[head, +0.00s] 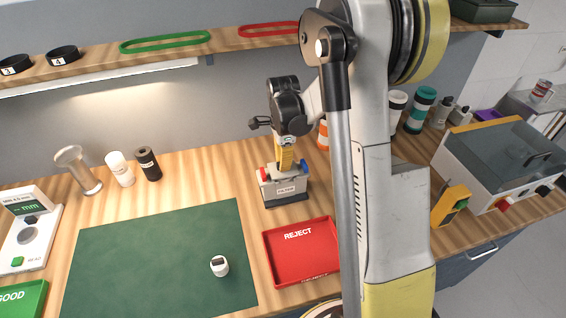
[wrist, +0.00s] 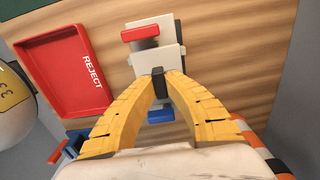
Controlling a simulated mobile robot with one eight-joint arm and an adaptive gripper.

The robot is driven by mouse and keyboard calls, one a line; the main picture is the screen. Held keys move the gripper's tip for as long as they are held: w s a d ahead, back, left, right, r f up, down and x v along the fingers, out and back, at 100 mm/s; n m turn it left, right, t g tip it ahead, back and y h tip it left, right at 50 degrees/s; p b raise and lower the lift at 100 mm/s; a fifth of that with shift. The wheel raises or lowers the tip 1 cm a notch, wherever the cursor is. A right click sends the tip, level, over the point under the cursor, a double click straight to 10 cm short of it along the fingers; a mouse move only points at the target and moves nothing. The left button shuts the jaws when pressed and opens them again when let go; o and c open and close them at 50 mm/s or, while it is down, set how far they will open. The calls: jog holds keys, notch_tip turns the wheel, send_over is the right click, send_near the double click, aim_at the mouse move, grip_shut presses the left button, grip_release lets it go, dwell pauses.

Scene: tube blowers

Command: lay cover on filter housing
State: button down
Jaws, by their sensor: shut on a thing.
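The filter housing (head: 285,190) is a grey box with a "FILTER" label, standing on the wooden bench. A red clip (wrist: 140,33) and a blue clip (wrist: 161,115) stick out at its opposite ends. The cover (wrist: 146,60) is a pale plate with a dark knob (wrist: 159,84). My gripper (wrist: 160,74) is shut on that knob, its yellow fingers pointing at the housing. In the head view my gripper (head: 284,166) is directly above the housing. The cover is over the housing; I cannot tell whether it touches or is fully aligned.
A red REJECT tray (head: 302,252) lies just in front of the housing. A green mat (head: 150,262) with a small white round device (head: 219,266) is at left. Bottles (head: 421,109) stand behind my arm. A grey machine with a clear lid (head: 505,165) is at right.

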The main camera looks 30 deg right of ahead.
jog(key=shift+f+b, duration=0.35)
jog(key=shift+f, duration=0.15)
jog(key=c, duration=1.5)
grip_release()
notch_tip(320, 180, up, 12)
jog(key=shift+r, duration=0.1)
